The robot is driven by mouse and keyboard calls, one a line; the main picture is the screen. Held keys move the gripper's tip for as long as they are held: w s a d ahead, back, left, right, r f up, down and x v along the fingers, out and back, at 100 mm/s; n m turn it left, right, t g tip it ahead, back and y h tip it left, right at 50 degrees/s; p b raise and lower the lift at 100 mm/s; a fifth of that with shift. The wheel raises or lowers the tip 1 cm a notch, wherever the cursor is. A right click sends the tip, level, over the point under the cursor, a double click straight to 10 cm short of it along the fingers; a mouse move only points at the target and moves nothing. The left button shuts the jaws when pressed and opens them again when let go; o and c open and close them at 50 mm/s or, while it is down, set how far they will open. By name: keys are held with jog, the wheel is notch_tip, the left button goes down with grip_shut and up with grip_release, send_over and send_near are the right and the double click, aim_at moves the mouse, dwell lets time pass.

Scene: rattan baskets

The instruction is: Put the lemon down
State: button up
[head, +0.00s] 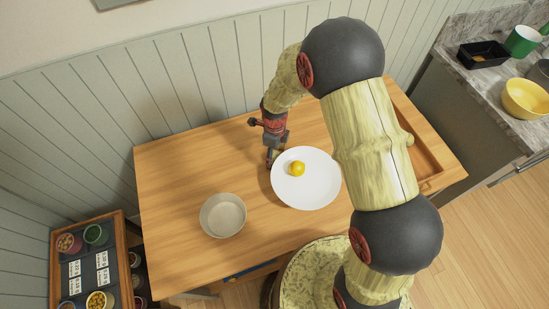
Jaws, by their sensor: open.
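A yellow lemon (297,169) rests on a white plate (308,190) on the wooden table, near the plate's upper left part. My gripper (271,158) is at the plate's upper left edge, just left of the lemon. It points down, is open and appears apart from the lemon. The fingertips are small in this view, and whether they touch the plate rim cannot be told.
A pale round bowl (223,216) stands left of the plate on the table (170,190). The table's left side is clear. A wooden tray (422,158) lies at the right, partly behind my arm. A panelled wall (190,85) borders the back.

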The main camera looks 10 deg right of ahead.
jog(key=shift+f, duration=0.35)
jog(key=shift+c, duration=1.2)
jog(key=c, duration=1.1)
jog(key=shift+c, duration=0.4)
jog(key=shift+r, duration=0.15)
